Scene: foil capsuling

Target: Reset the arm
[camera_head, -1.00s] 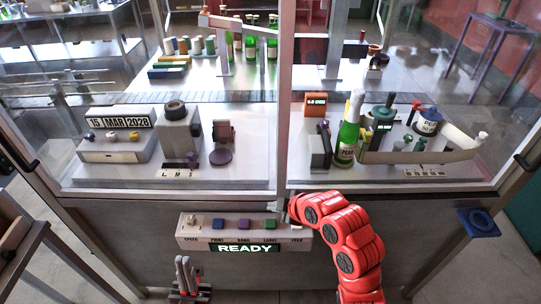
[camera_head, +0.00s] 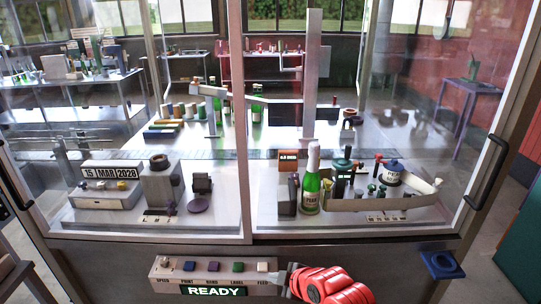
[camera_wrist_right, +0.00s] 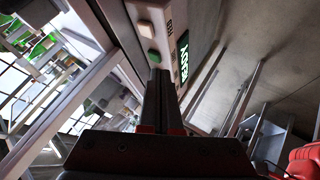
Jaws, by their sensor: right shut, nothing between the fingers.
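My right arm is red and comes up from the bottom of the head view. Its gripper (camera_head: 288,272) is in front of the right end of the button panel (camera_head: 218,271), near the FEED button. In the right wrist view the gripper (camera_wrist_right: 158,80) is shut and empty, its fingers close to the panel and its buttons. Whether the fingertips touch the panel I cannot tell. My left gripper is not in view.
Behind the glass doors stand a green bottle (camera_head: 312,180), a date unit (camera_head: 104,185) reading 15 MAR 2028, and a grey machine block (camera_head: 159,185). A blue holder (camera_head: 441,264) sticks out at the right. Black door handles (camera_head: 487,172) flank the cabinet.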

